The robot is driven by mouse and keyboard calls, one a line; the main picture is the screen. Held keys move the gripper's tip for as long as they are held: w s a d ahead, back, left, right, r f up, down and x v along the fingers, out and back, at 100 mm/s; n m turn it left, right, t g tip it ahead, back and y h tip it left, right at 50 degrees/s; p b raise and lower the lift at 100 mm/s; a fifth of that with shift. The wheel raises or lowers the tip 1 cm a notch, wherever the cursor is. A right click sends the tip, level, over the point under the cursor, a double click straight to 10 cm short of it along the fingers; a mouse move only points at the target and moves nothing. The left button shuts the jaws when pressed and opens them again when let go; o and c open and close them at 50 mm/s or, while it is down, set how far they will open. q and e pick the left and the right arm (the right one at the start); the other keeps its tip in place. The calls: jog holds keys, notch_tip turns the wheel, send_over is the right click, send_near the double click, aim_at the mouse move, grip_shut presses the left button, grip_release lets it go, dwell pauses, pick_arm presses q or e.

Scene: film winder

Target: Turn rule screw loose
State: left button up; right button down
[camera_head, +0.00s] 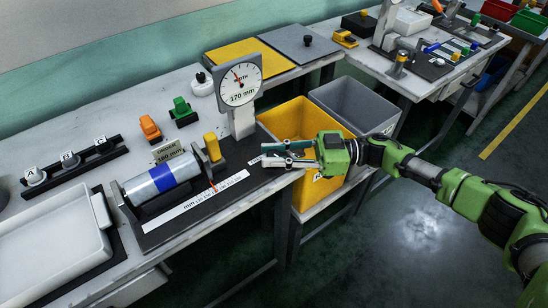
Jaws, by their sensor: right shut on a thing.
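The film winder has a silver roll with a blue band (172,176) at the left of its dark base. A white millimetre rule (205,200) lies along the front of the base, with an orange pointer (211,184) over it. My right gripper (264,155) reaches in from the right to the right end of the rule. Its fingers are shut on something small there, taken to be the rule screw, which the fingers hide. A yellow upright block (212,147) stands right of the roll. My left gripper is not in view.
A dial (239,83) reading 170 mm stands behind the base. An order sign (168,152) reads 160 mm. Yellow (292,190) and grey (372,120) bins stand below the bench edge near my right arm. A white tray (55,250) is at the left.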

jog(key=shift+r, duration=0.1)
jog(key=c, duration=1.8)
grip_release()
jog(key=shift+a, duration=0.1)
jog(key=d, duration=1.2)
jog(key=shift+w, duration=0.35)
